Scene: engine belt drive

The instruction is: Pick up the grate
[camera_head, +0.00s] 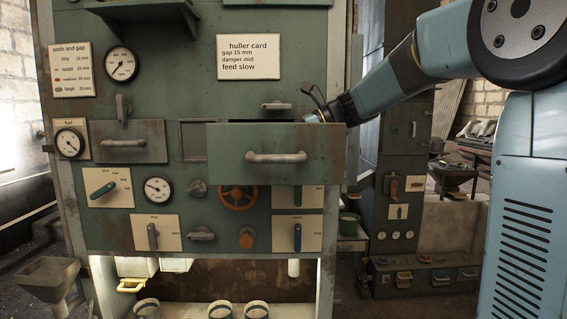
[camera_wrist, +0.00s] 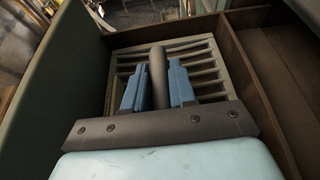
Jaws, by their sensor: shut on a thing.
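The grate (camera_wrist: 203,75) is a grey slatted frame with an upright dark bar at its middle. In the wrist view it sits inside the walls of an open drawer (camera_wrist: 232,62). My gripper (camera_wrist: 157,88) has its blue fingers on both sides of the bar and is shut on it. In the head view my gripper (camera_head: 316,115) reaches behind the pulled-out drawer front (camera_head: 235,142), which hides the grate and most of the fingers. I cannot tell whether the grate still touches the drawer floor.
The drawer front has a grey handle (camera_head: 276,158). Dark partitions stand close to the right of the grate. Below are an orange wheel (camera_head: 237,197) and several levers. A white card (camera_head: 248,57) hangs above. A dark cabinet (camera_head: 400,185) stands behind at right.

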